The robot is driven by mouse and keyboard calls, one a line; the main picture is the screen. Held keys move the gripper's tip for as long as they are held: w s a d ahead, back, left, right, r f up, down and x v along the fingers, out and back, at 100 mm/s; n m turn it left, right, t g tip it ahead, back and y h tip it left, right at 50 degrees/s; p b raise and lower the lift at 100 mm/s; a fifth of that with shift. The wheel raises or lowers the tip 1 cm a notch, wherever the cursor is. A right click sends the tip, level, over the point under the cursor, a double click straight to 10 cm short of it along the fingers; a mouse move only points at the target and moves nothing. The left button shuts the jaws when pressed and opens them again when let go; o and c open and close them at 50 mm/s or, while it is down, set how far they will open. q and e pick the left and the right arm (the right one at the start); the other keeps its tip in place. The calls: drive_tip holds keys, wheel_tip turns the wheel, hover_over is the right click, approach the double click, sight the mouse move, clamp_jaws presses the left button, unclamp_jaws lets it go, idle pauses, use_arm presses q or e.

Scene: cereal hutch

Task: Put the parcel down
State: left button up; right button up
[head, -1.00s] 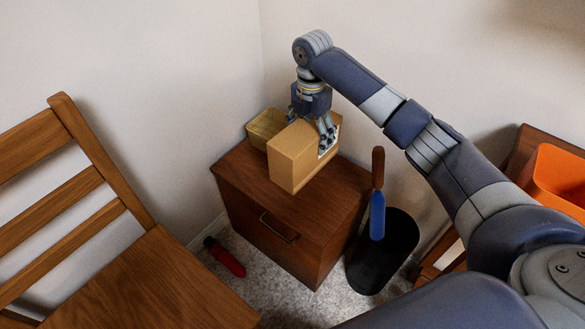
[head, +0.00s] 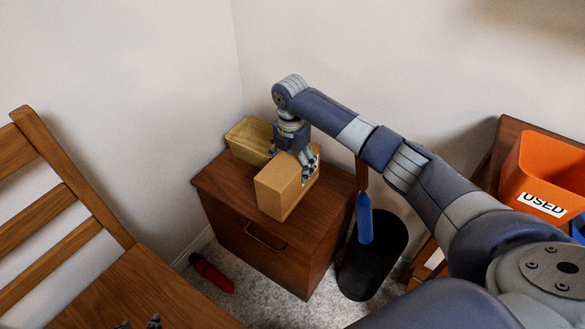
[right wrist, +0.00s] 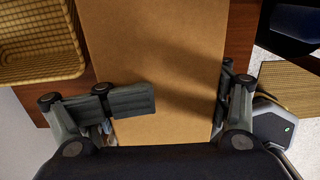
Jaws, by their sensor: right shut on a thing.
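The parcel is a tan cardboard box (head: 277,194) over the top of a brown wooden cabinet (head: 222,184). I cannot tell whether its underside touches the cabinet top. My right gripper (head: 306,166) is shut on the parcel from above, at its right rear part. In the right wrist view the parcel (right wrist: 160,35) fills the middle, with the right gripper's fingers (right wrist: 188,98) at either side of it. Small dark tips at the bottom edge of the head view look like my left gripper (head: 138,323); its jaws cannot be made out.
A wicker basket (head: 249,138) stands on the cabinet behind the parcel, also seen in the right wrist view (right wrist: 38,65). A black bin (head: 376,268), a blue object (head: 364,219) and an orange USED bin (head: 550,170) are right. A wooden chair (head: 75,245) is left; a red object (head: 211,273) lies on the floor.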

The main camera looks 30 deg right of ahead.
sight(292, 157)
use_arm(q)
drive_tip(key=shift+w+d+r, duration=0.1)
drive_tip(key=shift+w+r, duration=0.15)
drive_tip(key=shift+w, duration=0.05)
use_arm(e)
drive_tip(key=shift+f, duration=0.1)
drive_tip(key=o, duration=2.3)
use_arm(q)
drive_tip(key=shift+s, duration=0.15)
drive_tip(key=s+g, duration=0.1)
drive_tip(key=s, duration=0.1)
drive_tip(key=s+a+f+g+p, duration=0.1)
drive_tip(key=s, duration=0.2)
drive_tip(key=s+a+f+g+y, duration=0.1)
drive_tip(key=s, duration=0.1)
drive_tip(key=shift+s+a+f+g+p, duration=0.2)
drive_tip(key=shift+g+p, duration=0.2)
use_arm(e)
wheel_tip(292, 157, up, 6)
drive_tip(key=shift+w+a+f, duration=0.1)
use_arm(q)
drive_tip(key=shift+s+a+r+p, duration=0.1)
drive_tip(key=shift+s+r+p, duration=0.2)
drive_tip(key=shift+r+p, duration=0.35)
use_arm(e)
wheel_tip(292, 157, up, 6)
drive_tip(key=shift+r, duration=0.1)
use_arm(q)
drive_tip(key=shift+f, duration=0.1)
